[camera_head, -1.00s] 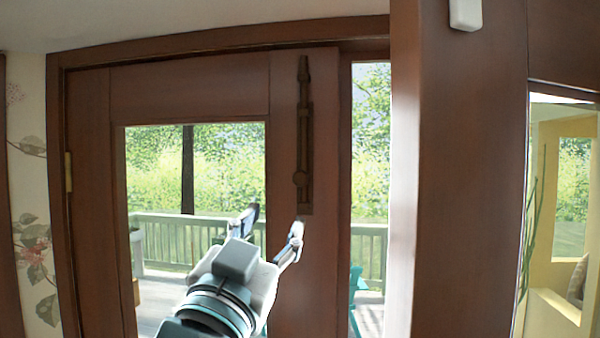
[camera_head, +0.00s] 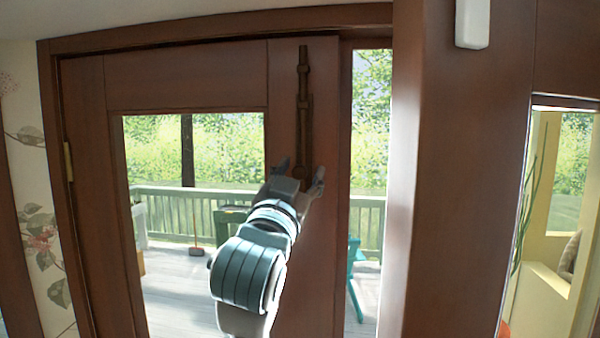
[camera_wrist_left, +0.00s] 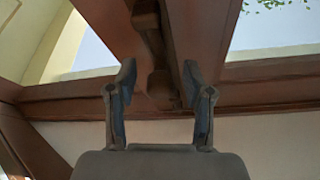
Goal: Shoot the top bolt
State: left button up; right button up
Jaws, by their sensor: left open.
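The top bolt (camera_head: 303,110) is a dark, long vertical bolt on the right stile of the brown door (camera_head: 190,85). The right gripper is not in view.
The door frame (camera_head: 220,25) runs across the top, close above the bolt. A thick brown post (camera_head: 440,180) stands to the right, with a white box (camera_head: 472,22) on it. Door glass lies left of the bolt, showing a deck outside.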

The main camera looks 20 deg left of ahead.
pick_arm(q)
grip_shut()
notch_tip(320, 180, up, 5)
jog(key=p, duration=0.3)
jog(key=shift+s+f, duration=0.1)
grip_release()
jog(key=shift+f, duration=0.1)
jog(key=v, duration=1.1)
jog(key=shift+s+d+f, duration=0.15)
jog(key=shift+s+f, duration=0.15)
